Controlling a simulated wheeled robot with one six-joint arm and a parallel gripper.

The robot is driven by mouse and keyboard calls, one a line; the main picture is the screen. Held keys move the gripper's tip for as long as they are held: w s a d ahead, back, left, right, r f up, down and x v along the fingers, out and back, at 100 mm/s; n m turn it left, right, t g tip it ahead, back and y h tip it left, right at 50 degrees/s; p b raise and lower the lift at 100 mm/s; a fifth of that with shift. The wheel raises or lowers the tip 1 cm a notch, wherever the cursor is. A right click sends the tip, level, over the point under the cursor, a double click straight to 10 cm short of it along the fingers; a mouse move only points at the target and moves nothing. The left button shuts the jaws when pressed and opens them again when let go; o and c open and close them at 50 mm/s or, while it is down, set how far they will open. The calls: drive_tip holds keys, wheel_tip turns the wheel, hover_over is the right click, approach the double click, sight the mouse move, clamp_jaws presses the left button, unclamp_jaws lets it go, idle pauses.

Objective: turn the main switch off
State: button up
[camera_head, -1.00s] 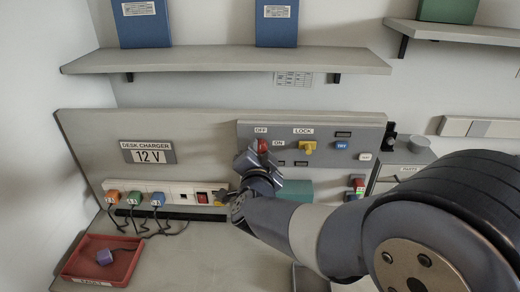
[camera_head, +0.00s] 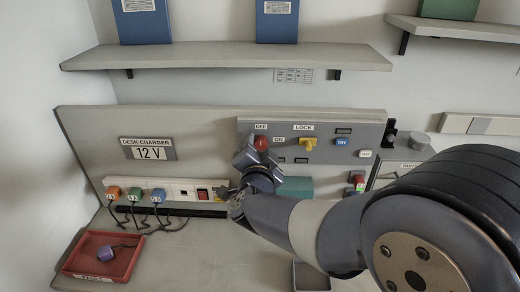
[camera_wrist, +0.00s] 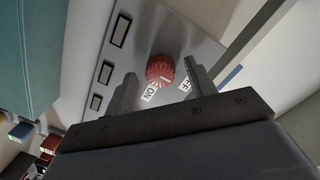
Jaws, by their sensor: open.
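The main switch is a red round knob (camera_head: 261,143) on the grey panel (camera_head: 360,130), beside OFF and ON labels. In the wrist view the red knob (camera_wrist: 160,70) lies between and just beyond the two fingertips, with ON and OFF labels close to it. A pale mark shows on its face, but I cannot tell surely which label it points at. My gripper (camera_wrist: 160,80) is open, one finger on each side of the knob; I cannot tell if either touches it. In the head view my gripper (camera_head: 247,160) is just below the knob and partly hides the panel.
A yellow LOCK knob (camera_head: 308,144) is just right of the switch. A teal box (camera_head: 296,187) sits below the panel. A power strip (camera_head: 176,193) with plugs and a red tray (camera_head: 100,258) are at left. A shelf (camera_head: 225,60) runs above.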

drive_tip(key=s, duration=1)
drive_tip(key=shift+s+a+r, duration=0.2)
drive_tip(key=shift+s+r, duration=0.2)
drive_tip(key=w, duration=0.7)
drive_tip(key=w+f, duration=0.1)
drive_tip(key=w, duration=0.3)
drive_tip(key=shift+d, duration=0.2)
drive_tip(key=shift+r, duration=0.1)
drive_tip(key=shift+s, duration=0.2)
